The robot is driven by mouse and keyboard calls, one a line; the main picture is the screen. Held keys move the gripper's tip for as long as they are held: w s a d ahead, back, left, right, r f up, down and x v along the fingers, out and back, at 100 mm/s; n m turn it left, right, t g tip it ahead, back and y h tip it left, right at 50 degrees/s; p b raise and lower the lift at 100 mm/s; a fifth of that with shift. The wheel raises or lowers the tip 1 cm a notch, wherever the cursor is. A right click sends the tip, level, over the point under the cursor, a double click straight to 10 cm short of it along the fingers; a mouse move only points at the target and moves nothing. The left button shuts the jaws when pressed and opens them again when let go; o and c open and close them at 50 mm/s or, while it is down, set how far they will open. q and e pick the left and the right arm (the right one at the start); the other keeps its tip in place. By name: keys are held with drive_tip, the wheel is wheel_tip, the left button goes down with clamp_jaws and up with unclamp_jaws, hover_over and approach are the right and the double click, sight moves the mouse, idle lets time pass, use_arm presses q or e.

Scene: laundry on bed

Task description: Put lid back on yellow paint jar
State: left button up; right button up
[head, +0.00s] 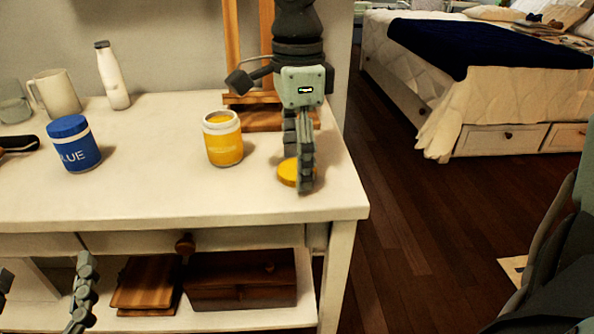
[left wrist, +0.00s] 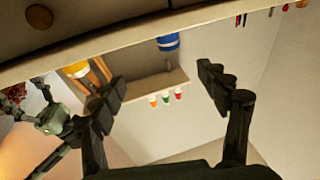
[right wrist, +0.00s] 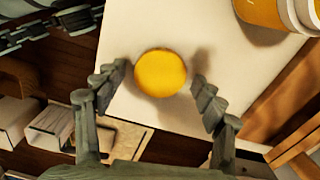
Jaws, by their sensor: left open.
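The open yellow paint jar (head: 224,140) stands upright on the white table, with yellow paint showing inside its white rim. Its side shows at the top right of the right wrist view (right wrist: 262,12). The round yellow lid (head: 287,172) lies flat on the table to the right of the jar, near the table's right end. My right gripper (head: 303,178) points down over the lid. In the right wrist view its open fingers stand on either side of the lid (right wrist: 160,73), with gaps visible. My left gripper (left wrist: 162,79) is open and empty, low in front of the table.
A closed blue paint jar (head: 75,145) stands left of the yellow one. A white bottle (head: 112,76), a mug (head: 58,93) and a glass (head: 14,104) are at the back left. A wooden easel (head: 232,50) stands behind my right gripper. The tabletop between the jars is clear.

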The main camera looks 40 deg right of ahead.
drive_tip(key=c, duration=0.5)
drive_tip(key=shift+c, duration=0.2)
drive_tip(key=shift+r, duration=0.45)
use_arm(q)
drive_tip(key=s+a+f+g+y+p, duration=0.2)
drive_tip(key=a+f+g, duration=0.3)
drive_tip(key=f, duration=0.4)
drive_tip(key=s+a+f+n+g+y+p, duration=0.1)
drive_tip(key=s+a+f+g+y+p, duration=0.1)
drive_tip(key=s+a+f+g+y, duration=0.2)
drive_tip(key=shift+s+a+f+g+y, duration=0.15)
drive_tip(key=shift+a+f+g+y, duration=0.55)
drive_tip(key=shift+a+f, duration=1.8)
use_arm(e)
wheel_tip(320, 180, up, 27)
use_arm(q)
drive_tip(key=shift+d+f+g+h, duration=0.3)
drive_tip(key=shift+d+f, duration=0.05)
drive_tip(key=shift+d, duration=0.05)
